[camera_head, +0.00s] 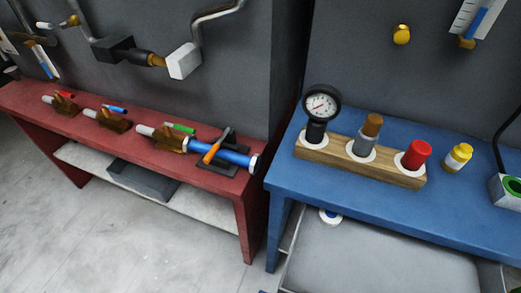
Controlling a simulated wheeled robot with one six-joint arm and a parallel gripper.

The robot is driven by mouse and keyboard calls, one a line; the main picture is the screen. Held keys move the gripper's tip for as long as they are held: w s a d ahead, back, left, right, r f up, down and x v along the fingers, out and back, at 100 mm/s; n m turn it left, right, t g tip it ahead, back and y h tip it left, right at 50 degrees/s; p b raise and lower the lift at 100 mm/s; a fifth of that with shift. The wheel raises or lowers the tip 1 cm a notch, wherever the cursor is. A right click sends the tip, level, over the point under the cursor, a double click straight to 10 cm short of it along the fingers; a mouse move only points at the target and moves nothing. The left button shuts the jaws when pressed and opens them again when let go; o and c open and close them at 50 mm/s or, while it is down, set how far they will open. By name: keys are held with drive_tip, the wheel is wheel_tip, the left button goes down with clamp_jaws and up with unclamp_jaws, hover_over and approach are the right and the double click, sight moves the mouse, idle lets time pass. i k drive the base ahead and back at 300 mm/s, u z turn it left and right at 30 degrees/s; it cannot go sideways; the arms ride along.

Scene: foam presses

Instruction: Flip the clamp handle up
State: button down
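A dark clamp (228,140) stands near the right end of the red bench in the head view. Its orange handle (211,154) lies low and slanted, at the front of the clamp. A blue cylinder (234,157) with pale ends lies at the clamp, reaching towards the bench's right end. The clamp partly hides it. A brown holder (172,139) with a pale plug stands just left of it. My gripper is not in the frame.
The red bench (215,187) carries two more brown holders and small red, blue and green pieces. Grey floor is clear at lower left.

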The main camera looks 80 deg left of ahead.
sight(218, 145)
drive_tip(key=z, duration=0.8)
drive_tip(key=k, duration=1.6)
drive_tip(key=u, duration=2.2)
drive_tip(key=i, duration=0.5)
